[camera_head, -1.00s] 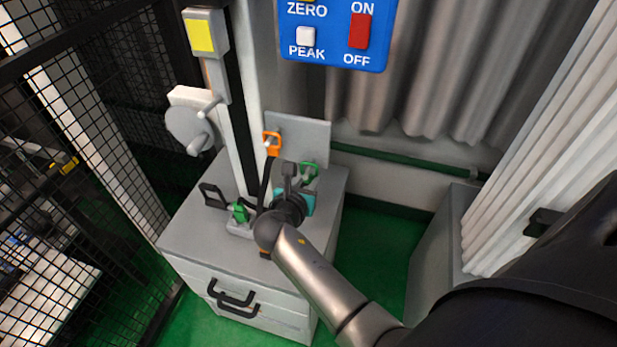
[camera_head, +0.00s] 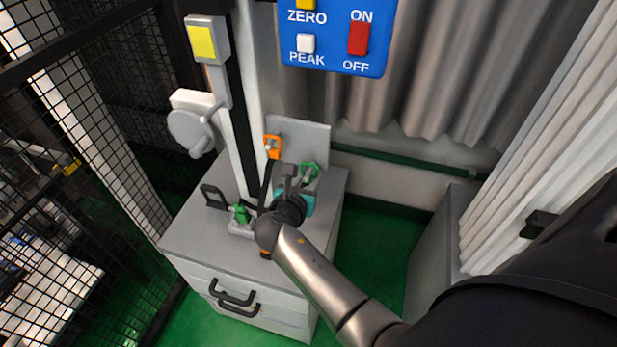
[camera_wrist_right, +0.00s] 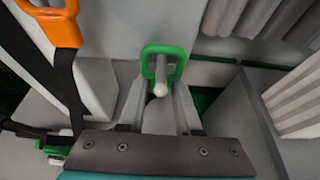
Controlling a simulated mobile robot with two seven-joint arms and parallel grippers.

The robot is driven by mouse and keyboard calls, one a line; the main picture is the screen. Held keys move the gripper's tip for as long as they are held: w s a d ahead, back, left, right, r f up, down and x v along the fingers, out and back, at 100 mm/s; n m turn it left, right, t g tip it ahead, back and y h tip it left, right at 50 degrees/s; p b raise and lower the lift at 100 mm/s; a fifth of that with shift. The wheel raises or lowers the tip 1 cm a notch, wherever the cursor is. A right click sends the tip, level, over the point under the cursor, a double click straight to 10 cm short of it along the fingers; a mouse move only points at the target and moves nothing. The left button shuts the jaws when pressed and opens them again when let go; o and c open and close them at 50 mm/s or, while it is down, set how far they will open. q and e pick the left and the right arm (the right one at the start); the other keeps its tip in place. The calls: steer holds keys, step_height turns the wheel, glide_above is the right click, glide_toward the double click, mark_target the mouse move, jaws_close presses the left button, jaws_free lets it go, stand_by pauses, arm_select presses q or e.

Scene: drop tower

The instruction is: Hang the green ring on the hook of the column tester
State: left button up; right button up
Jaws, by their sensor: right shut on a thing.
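The green ring (camera_wrist_right: 163,49) is a rounded square loop. In the right wrist view it is around a grey peg (camera_wrist_right: 160,88) with a pale tip; in the head view the ring (camera_head: 310,165) is at the grey upright panel (camera_head: 312,135). My right gripper (camera_head: 290,171) is in front of the panel, its fingers reaching toward the ring's lower part. It is shut on the ring, though the contact is unclear. The column tester's post (camera_head: 237,140) stands to the left, with a yellow display (camera_head: 202,39); I cannot make out its hook clearly. My left gripper is out of view.
A green part (camera_head: 240,212) is at the column's foot. A crank wheel (camera_head: 191,130) juts out left. The grey cabinet (camera_head: 205,245) carries everything; a mesh fence (camera_head: 70,140) is at left.

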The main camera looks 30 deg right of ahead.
arm_select(q)
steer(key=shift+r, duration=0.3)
steer(key=shift+p, duration=0.3)
arm_select(e)
steer(key=shift+s+a, duration=0.1)
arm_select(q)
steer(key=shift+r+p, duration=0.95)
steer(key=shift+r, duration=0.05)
arm_select(e)
steer(key=shift+s+a, duration=0.9)
steer(key=shift+a, duration=0.2)
steer(key=shift+s+a, duration=0.9)
steer(key=shift+a, duration=0.15)
